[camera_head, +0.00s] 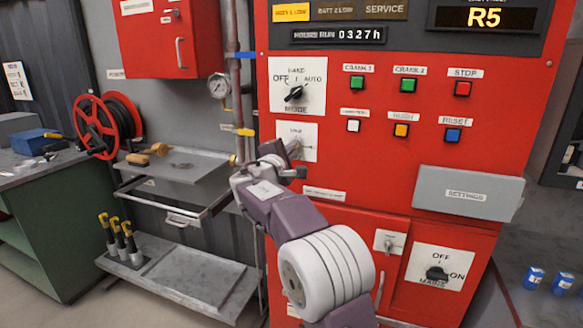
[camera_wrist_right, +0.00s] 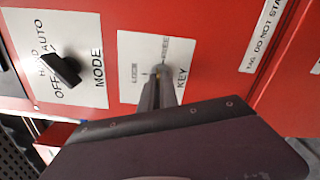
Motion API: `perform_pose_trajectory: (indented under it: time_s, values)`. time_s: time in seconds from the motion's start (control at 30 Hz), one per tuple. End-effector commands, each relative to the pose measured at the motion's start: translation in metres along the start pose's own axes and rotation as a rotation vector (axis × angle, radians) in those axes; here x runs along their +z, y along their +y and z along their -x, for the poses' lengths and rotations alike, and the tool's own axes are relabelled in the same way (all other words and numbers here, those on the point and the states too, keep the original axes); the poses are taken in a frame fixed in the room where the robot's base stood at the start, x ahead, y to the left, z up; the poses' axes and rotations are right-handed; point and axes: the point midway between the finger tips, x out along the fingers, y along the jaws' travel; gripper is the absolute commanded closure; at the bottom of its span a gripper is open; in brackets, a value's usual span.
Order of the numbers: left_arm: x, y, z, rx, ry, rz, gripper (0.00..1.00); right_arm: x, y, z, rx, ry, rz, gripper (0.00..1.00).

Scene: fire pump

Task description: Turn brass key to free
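The white key plate (camera_head: 311,138) is on the red panel below the mode switch in the head view. In the right wrist view the plate (camera_wrist_right: 128,68) reads LOCK, KEY and a partly covered word that looks like FREE. My right gripper (camera_head: 294,150) reaches the plate. In the right wrist view its narrow fingers (camera_wrist_right: 157,85) are close together at the plate's middle, seemingly shut on the brass key, of which only a speck of brass (camera_wrist_right: 157,72) shows. The key's angle is hidden by the fingers. My left gripper is not in view.
The mode switch (camera_head: 294,93) sits just above the key plate. Coloured push buttons (camera_head: 401,130) are to its right, and a grey settings box (camera_head: 468,194) juts out lower right. A pipe with a gauge (camera_head: 220,86) and a metal shelf (camera_head: 180,170) stand to the left.

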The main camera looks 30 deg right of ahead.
Motion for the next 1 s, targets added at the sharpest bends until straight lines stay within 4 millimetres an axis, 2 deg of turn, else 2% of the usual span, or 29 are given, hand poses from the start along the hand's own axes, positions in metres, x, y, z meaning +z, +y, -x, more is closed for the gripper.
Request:
perform_pose_trajectory:
  time_s: [0.03,0.1,0.4,1.0]
  values:
    - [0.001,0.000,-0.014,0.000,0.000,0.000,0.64,-0.002,-0.007,0.000,0.000,-0.002,-0.041,1.00]
    - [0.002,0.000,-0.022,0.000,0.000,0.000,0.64,-0.002,-0.007,0.000,0.000,-0.001,-0.096,1.00]
    - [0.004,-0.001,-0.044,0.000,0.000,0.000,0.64,-0.001,-0.004,0.000,-0.002,-0.001,-0.274,1.00]
    - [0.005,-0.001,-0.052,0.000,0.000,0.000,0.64,0.000,-0.003,0.000,-0.004,-0.002,-0.365,1.00]
